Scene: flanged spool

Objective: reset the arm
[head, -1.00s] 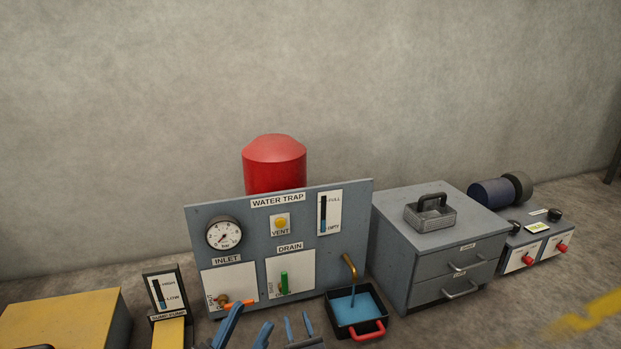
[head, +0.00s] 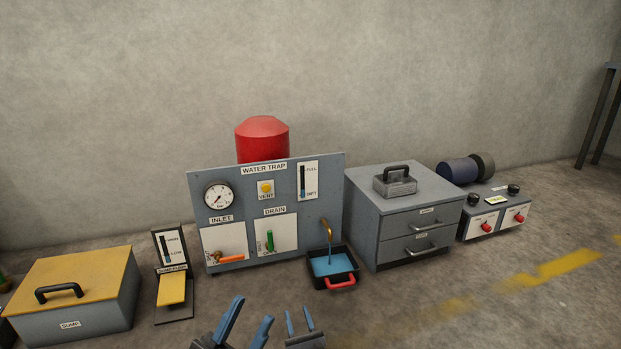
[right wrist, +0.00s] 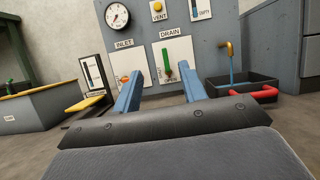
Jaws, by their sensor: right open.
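My left gripper (head: 246,318) is at the bottom of the head view, its blue fingers apart and nothing between them. My right gripper (head: 299,320) is beside it on the right, fingers apart and empty. In the right wrist view its two blue fingers (right wrist: 161,92) frame empty space before the water trap panel. The water trap panel (head: 320,215) stands beyond both grippers, with an orange inlet handle (head: 231,259) lying sideways and a green drain handle (head: 270,241) upright. Neither gripper appears to touch anything. The arms are mostly out of view.
Water runs from a brass spout (head: 326,230) into a black tray with a red handle (head: 340,282). A yellow-lidded sump box (head: 75,300) and pump pedal (head: 172,289) stand left. Floor at right front is clear.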

